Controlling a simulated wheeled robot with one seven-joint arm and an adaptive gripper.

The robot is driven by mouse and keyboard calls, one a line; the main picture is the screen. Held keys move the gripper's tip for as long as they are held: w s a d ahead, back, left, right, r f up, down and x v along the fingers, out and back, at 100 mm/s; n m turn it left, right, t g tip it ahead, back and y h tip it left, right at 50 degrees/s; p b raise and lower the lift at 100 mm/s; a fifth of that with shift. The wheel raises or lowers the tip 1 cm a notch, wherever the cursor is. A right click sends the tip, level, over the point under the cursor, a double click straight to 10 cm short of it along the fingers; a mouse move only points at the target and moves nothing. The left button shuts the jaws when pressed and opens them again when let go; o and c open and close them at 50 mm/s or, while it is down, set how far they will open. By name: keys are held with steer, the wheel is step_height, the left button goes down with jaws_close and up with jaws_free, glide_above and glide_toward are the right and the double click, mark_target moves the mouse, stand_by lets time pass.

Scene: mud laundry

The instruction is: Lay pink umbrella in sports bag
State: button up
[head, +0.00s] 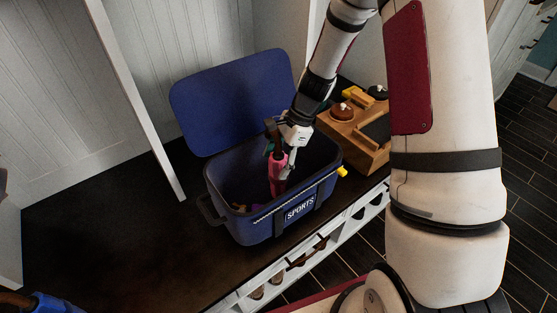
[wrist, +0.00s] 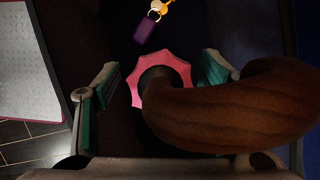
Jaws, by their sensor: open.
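The pink umbrella (head: 277,175) stands roughly upright inside the open blue sports bag (head: 265,223). In the wrist view its pink canopy (wrist: 176,75) shows below a curved wooden handle (wrist: 235,108). My gripper (head: 280,153) is over the bag opening, with its fingers down at the umbrella. In the wrist view, the fingers of my gripper (wrist: 155,78) are spread apart, with the umbrella between them and gaps on both sides. The umbrella's lower tip is hidden in the bag.
The bag's lid (head: 232,100) stands open behind it. Keys with a purple tag (wrist: 147,28) lie inside the bag. A wooden crate (head: 345,135) with several items is close on the right. The dark bench top (head: 100,235) is clear to the left.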

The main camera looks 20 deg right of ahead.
steer(key=p+v, duration=0.3)
steer(key=v, duration=0.9)
steer(key=s+a+r+n, duration=0.2)
steer(key=s+r+n, duration=0.25)
steer(key=r, duration=0.35)
steer(key=s+a+r+n+h, duration=0.15)
steer(key=s+r+n, duration=0.3)
steer(key=s, duration=0.45)
steer(key=s+a+r+n+h, duration=0.1)
steer(key=s+r+n+h, duration=0.15)
steer(key=s+r, duration=0.45)
steer(key=s+d+f+n+t, duration=0.1)
steer(key=s+n, duration=0.4)
steer(key=s, duration=0.7)
steer(key=shift+s+d+f+n+h, duration=0.2)
steer(key=shift+d+f+n+h, duration=0.15)
steer(key=shift+f, duration=0.1)
step_height(320, 180, up, 17)
steer(key=t+p, duration=0.3)
steer(key=p, duration=1.2)
